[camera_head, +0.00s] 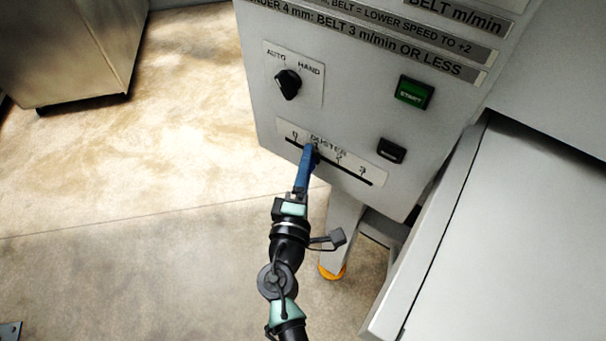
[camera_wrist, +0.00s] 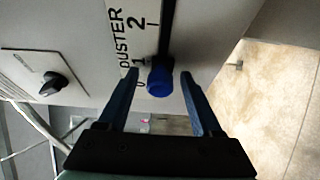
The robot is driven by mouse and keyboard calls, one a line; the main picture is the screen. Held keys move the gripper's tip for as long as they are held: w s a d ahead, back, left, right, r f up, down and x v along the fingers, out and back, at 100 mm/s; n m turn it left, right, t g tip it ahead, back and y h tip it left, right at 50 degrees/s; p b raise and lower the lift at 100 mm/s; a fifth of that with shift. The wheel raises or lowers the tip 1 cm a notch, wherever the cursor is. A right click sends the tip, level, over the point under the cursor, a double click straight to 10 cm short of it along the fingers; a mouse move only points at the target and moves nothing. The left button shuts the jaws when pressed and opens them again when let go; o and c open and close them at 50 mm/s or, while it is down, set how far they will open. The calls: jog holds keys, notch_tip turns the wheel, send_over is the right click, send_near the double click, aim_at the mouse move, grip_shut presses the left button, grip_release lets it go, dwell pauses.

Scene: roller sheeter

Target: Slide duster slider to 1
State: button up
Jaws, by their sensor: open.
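The duster slider's blue knob (camera_wrist: 160,78) shows in the wrist view on a dark slot, beside the scale near the mark 1. Its exact setting is hard to read. The duster label plate (camera_head: 345,163) in the head view carries marks from 0 at the left to 3 at the right. My gripper (camera_head: 311,150) is at the slot near mark 1 and mostly hides the knob there. In the wrist view my gripper (camera_wrist: 158,75) is open, with one blue finger on each side of the knob. I cannot tell whether either finger touches it.
On the same panel are a black AUTO/HAND rotary switch (camera_head: 288,84), a green START button (camera_head: 413,92) and a black button (camera_head: 391,151). A grey machine surface (camera_head: 520,230) stands at the right. Open floor (camera_head: 150,190) lies to the left.

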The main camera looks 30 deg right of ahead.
jog(key=b+v, duration=0.1)
jog(key=v, duration=1.2)
jog(key=shift+b, duration=0.3)
jog(key=w+a+r+m+t+y, duration=0.1)
jog(key=w+r+m, duration=0.25)
jog(key=r, duration=0.55)
jog(key=w+r+m+t, duration=0.2)
jog(key=w+r+m, duration=0.15)
jog(key=r, duration=0.55)
jog(key=w+a+r+m+t+y, duration=0.1)
jog(key=w+r+m, duration=0.3)
jog(key=r, duration=0.5)
jog(key=s+a+r+t+y+p, duration=0.3)
jog(key=r+p, duration=0.1)
jog(key=r, duration=0.9)
jog(key=s+a+r+t+y+p, duration=0.2)
jog(key=s+r+t+y+p, duration=0.1)
jog(key=r, duration=1)
jog(key=s+a+r+t+y+p, duration=0.3)
jog(key=r+p, duration=0.2)
jog(key=r, duration=0.8)
jog(key=shift+a+r+n, duration=0.35)
jog(key=shift+n, duration=0.05)
